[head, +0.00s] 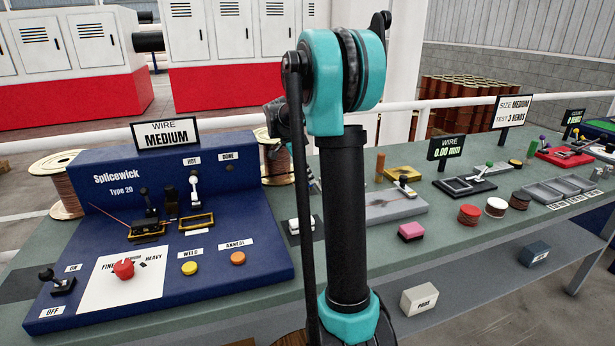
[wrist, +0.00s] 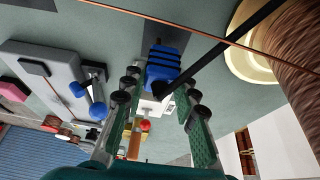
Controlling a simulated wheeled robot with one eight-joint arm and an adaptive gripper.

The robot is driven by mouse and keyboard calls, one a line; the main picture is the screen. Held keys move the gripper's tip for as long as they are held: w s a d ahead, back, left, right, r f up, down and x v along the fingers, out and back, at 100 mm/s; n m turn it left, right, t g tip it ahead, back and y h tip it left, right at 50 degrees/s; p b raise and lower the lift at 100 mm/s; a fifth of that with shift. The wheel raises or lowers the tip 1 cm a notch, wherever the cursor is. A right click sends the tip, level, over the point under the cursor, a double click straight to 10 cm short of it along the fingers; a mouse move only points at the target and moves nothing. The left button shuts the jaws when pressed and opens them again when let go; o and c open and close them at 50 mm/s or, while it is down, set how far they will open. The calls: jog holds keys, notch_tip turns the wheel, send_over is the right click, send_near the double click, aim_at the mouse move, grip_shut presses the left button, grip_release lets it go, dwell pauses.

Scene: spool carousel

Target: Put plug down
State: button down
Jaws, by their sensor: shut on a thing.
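The plug (wrist: 165,68) is a blue ribbed block with a dark end. In the wrist view it shows between the tips of my gripper (wrist: 163,90), whose two green-padded fingers are shut on it. A black bar or cable crosses at the plug's dark end and runs up to the right. The exact contact at the pads is hard to see. In the head view my own arm hides most of the gripper, and I cannot make out the plug there. The green bench top (head: 455,235) shows beneath; the plug's height above it is unclear.
The blue Splicewick machine (head: 215,275) stands at left. A copper wire spool (wrist: 290,55) is close on the right in the wrist view. A grey block with a lever (wrist: 45,75) lies left. A pink block (head: 411,232) and several small spools occupy the bench; some bare bench lies between.

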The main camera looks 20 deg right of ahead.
jog(key=shift+f, duration=0.3)
jog(key=c, duration=1.2)
grip_release()
jog(key=shift+f, duration=0.1)
jog(key=v, duration=1.2)
